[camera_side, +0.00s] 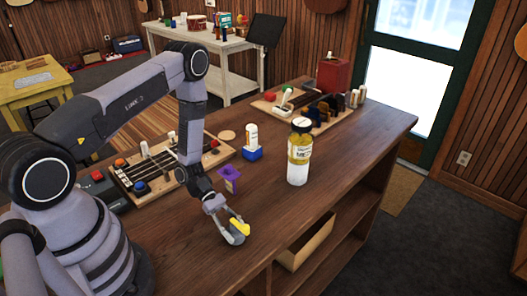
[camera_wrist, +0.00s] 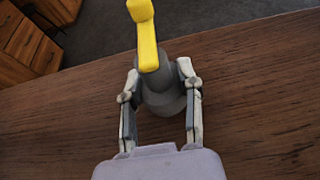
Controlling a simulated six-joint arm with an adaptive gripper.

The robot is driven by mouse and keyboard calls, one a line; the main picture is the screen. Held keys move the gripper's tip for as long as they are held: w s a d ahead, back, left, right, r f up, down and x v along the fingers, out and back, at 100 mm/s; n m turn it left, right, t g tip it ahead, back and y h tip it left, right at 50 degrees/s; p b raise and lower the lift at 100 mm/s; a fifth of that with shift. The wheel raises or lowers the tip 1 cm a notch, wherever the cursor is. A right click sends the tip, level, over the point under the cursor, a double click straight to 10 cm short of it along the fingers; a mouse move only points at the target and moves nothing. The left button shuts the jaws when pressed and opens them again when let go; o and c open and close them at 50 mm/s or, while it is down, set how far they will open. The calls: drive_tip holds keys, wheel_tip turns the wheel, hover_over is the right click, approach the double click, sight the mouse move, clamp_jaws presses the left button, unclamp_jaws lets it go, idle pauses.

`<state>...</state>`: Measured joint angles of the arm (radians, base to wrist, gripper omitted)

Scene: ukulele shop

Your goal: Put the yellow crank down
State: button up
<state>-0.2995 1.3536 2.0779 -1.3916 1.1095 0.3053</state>
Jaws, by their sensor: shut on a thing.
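The yellow crank (camera_side: 240,226) is in my gripper (camera_side: 231,233), low over the front part of the wooden counter (camera_side: 330,180). In the wrist view, the yellow crank (camera_wrist: 149,45) has a yellow arm and knob above a rounded grey body. My gripper (camera_wrist: 160,85) is shut on the grey body, with one finger on each side. I cannot tell whether the crank's underside touches the counter.
A purple holder (camera_side: 229,180), a blue block (camera_side: 252,154) with a white bottle and a yellow-labelled bottle (camera_side: 298,160) stand behind my gripper. A board with strings (camera_side: 150,178) lies left. The counter's front edge is close. Bare wood lies right of my gripper.

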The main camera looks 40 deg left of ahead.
drive_tip(key=shift+f, duration=0.25)
drive_tip(key=shift+f, duration=0.15)
drive_tip(key=o, duration=1)
